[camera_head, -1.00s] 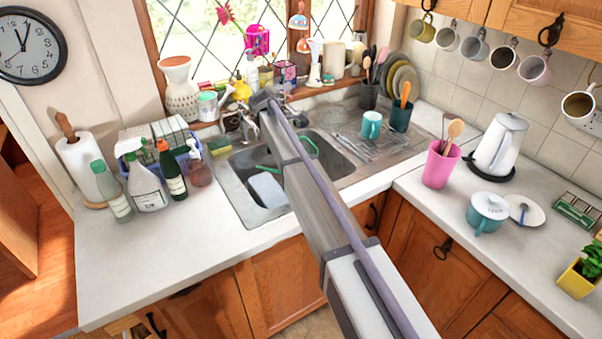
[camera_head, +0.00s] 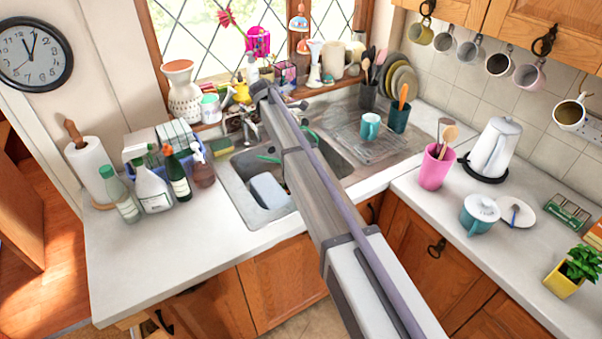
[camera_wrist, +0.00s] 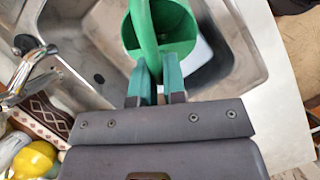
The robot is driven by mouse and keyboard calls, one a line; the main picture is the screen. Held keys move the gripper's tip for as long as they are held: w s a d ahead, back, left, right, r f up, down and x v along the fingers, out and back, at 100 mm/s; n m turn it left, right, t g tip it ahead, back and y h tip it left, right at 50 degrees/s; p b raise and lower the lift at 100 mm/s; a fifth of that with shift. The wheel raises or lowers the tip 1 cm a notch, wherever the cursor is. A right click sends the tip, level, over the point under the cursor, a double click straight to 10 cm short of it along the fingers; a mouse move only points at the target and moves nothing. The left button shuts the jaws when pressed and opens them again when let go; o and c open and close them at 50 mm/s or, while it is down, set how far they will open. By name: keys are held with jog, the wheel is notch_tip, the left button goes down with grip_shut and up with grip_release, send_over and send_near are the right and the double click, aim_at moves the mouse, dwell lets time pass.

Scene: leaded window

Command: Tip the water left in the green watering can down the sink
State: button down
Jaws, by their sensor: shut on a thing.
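The green watering can (camera_wrist: 181,47) shows in the wrist view with its open top towards the camera, over the steel sink (camera_wrist: 92,63). My gripper (camera_wrist: 158,75) is shut on its curved handle. In the head view my arm hides most of the can, and only small green parts (camera_head: 268,158) show beside the arm, above the sink (camera_head: 247,208). I cannot see water in the can or leaving it, and its tilt is unclear. The drain hole (camera_wrist: 99,79) shows in the sink floor.
A pale blue-white block (camera_head: 268,190) lies in the sink. The tap (camera_wrist: 30,72) stands at the window side. Bottles (camera_head: 150,185) crowd the left counter. A teal mug (camera_head: 370,127) stands on the drainer. The front left counter is clear.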

jog(key=d+f+y+b, duration=0.1)
jog(key=f, duration=0.1)
jog(key=d+f+y+b, duration=0.1)
jog(key=f+y, duration=0.1)
jog(key=d+f+y+b, duration=0.1)
jog(key=f+b, duration=0.1)
jog(key=shift+s+y, duration=0.15)
jog(key=shift+y, duration=0.15)
jog(key=shift+d, duration=0.1)
jog(key=shift+r, duration=0.1)
